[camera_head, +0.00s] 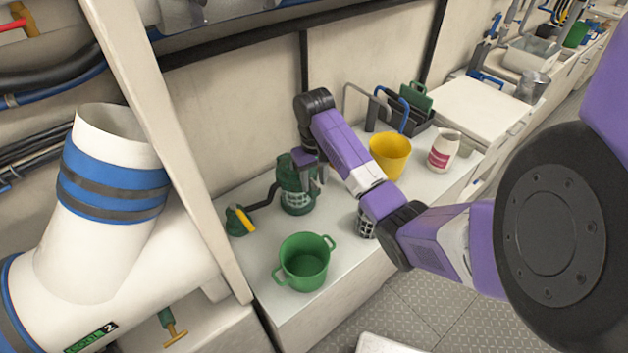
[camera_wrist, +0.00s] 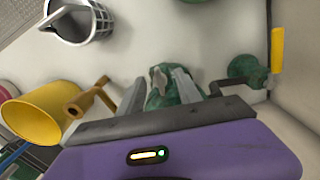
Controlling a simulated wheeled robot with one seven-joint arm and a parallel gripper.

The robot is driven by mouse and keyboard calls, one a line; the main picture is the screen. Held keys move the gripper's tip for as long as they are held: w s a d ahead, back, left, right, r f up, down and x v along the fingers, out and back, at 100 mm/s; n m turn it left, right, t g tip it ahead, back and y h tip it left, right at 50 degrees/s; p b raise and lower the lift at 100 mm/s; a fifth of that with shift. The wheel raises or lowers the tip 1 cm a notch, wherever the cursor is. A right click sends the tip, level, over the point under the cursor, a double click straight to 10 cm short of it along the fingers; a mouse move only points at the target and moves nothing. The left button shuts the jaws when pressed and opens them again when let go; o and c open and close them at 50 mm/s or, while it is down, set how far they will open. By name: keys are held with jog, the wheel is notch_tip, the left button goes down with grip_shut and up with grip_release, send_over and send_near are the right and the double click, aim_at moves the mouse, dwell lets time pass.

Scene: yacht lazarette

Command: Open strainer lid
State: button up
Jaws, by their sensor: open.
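The strainer (camera_head: 297,199) is a green-topped body with a pale grid-like lower part, standing on the white counter near the wall. Its green lid (camera_head: 284,170) is partly hidden behind my gripper in the head view. In the wrist view the green lid (camera_wrist: 172,90) with a pale raised piece on top lies between my fingers. My gripper (camera_head: 314,182) is open, with its fingers pointing down around the lid; it also shows in the wrist view (camera_wrist: 160,88). I cannot tell whether the fingers touch the lid.
A green pot (camera_head: 303,262) stands in front, and a green valve with a yellow handle (camera_head: 240,221) is at the left, joined by a dark pipe.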

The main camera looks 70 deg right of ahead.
grip_shut()
dwell(1.4)
